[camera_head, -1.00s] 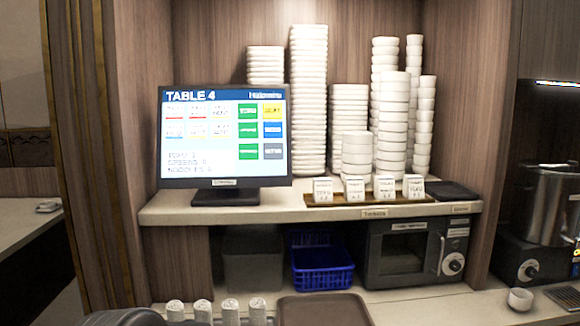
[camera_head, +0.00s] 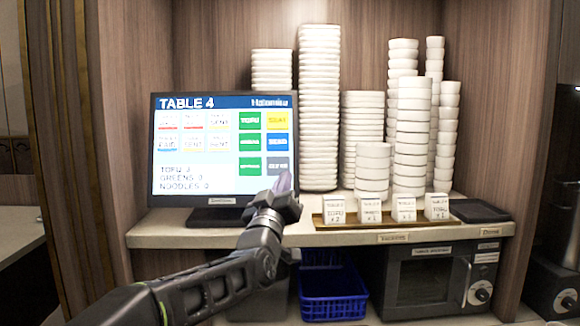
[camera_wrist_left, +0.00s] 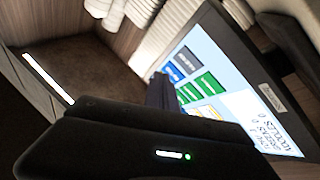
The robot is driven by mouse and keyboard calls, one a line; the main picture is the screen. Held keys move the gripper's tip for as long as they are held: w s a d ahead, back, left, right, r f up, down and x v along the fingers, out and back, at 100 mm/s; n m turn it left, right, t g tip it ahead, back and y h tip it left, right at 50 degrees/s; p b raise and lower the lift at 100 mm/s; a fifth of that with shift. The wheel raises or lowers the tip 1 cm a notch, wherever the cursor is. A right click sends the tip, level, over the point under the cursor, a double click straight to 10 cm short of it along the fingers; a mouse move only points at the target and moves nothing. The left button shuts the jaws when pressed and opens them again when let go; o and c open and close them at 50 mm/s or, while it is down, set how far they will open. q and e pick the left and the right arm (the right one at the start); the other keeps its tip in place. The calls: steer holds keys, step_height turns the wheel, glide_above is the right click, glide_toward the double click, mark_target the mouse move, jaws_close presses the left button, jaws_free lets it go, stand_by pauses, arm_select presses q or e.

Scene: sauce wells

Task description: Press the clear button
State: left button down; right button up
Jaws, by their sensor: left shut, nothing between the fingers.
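The order screen (camera_head: 215,185) stands on the shelf, headed TABLE 4, with tofu, greens and noodles lines that appear to read 0. The grey clear button (camera_head: 279,163) is at the lower right of its coloured buttons; its label is blurred. In the left wrist view a grey button (camera_wrist_left: 187,57) shows at the corner of the tilted screen. My left gripper (camera_head: 284,181) is shut and empty, its tip just below the grey button in the head view. Whether it touches the screen cannot be told. My right gripper is not in view.
Tall stacks of white bowls and plates (camera_head: 318,110) stand right of the screen. A tray (camera_head: 318,222) with several small cards lies at the shelf's front. Below are a blue basket (camera_head: 333,300) and a microwave (camera_head: 425,284).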

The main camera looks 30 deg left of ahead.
arm_select(q)
steer(key=shift+t+y, duration=0.3)
steer(key=shift+y, duration=0.1)
steer(key=r, duration=0.2)
steer(key=s+a+r, duration=0.1)
steer(key=shift+r, duration=0.4)
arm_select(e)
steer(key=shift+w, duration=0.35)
arm_select(q)
steer(key=shift+w, duration=0.1)
steer(key=p, duration=0.2)
glide_toward(281, 157)
step_height(281, 157, up, 3)
steer(key=w, duration=0.2)
steer(key=shift+w+a+f, duration=0.25)
steer(key=shift+w+a, duration=0.3)
steer(key=shift+w, duration=0.2)
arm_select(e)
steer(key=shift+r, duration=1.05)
arm_select(q)
steer(key=shift+w, duration=0.1)
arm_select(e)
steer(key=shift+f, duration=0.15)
arm_select(q)
steer(key=shift+w+a+f+b, duration=0.15)
steer(key=shift+w+a+b, duration=0.05)
steer(key=shift+b, duration=0.15)
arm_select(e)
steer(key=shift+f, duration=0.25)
